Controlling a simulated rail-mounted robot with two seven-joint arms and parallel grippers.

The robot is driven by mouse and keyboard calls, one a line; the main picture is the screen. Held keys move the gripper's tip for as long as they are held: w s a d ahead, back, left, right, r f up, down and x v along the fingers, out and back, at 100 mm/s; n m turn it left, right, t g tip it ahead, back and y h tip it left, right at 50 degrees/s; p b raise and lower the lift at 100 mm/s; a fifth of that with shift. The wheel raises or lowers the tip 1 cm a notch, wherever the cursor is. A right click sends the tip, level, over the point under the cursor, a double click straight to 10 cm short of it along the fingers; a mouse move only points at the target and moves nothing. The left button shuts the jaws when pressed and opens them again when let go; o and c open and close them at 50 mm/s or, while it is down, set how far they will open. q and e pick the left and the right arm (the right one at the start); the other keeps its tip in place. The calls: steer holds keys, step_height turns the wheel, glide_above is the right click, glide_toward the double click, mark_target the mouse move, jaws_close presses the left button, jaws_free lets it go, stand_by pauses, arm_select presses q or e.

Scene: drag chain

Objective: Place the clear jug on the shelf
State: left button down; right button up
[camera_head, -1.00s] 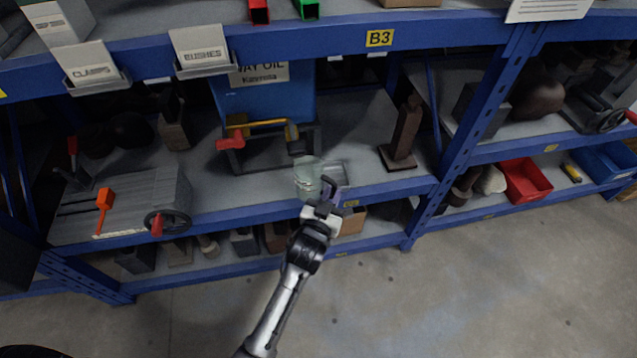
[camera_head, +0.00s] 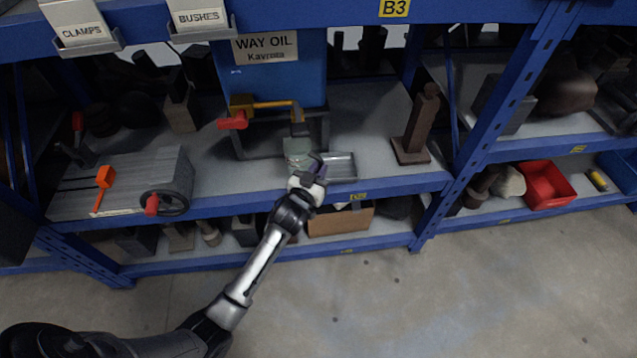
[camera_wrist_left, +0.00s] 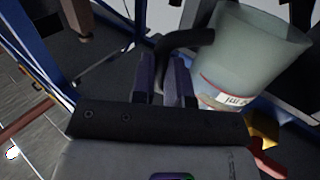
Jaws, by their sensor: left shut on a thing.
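The clear jug (camera_head: 297,151) is a pale see-through vessel with a dark handle (camera_wrist_left: 188,40) and a white label. It is at the middle shelf, just below the spout (camera_head: 298,128) of the blue way oil container (camera_head: 275,75). I cannot tell whether its base touches the shelf (camera_head: 370,120). My left gripper (camera_head: 313,168) is shut on the jug's handle, at the jug's right front. In the left wrist view its fingers (camera_wrist_left: 166,78) close at the handle and the jug's body (camera_wrist_left: 245,60) stands to the right. My right gripper is not in view.
A grey metal tray (camera_head: 342,167) lies right of the jug near the shelf's front edge. A brown post on a base (camera_head: 416,125) stands further right. A grey block with a handwheel (camera_head: 165,203) is at left. A dark frame surrounds the tap with its red handle (camera_head: 232,122).

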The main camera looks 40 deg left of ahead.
arm_select(q)
steer(key=shift+a+f, duration=0.15)
steer(key=shift+a, duration=0.3)
steer(key=f+b, duration=0.1)
steer(key=d+f+b, duration=0.1)
steer(key=f, duration=0.1)
steer(key=shift+d+f, duration=0.1)
steer(key=shift+f, duration=0.05)
steer(key=shift+f+b, duration=0.35)
steer(key=shift+b, duration=0.2)
steer(key=shift+a+r, duration=0.1)
steer(key=shift+a, duration=0.2)
steer(key=shift+d, duration=0.1)
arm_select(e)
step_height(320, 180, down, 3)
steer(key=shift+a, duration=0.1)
arm_select(q)
steer(key=c, duration=1.5)
jaws_free()
steer(key=shift+c, duration=0.2)
steer(key=o, duration=0.4)
steer(key=shift+o, duration=0.2)
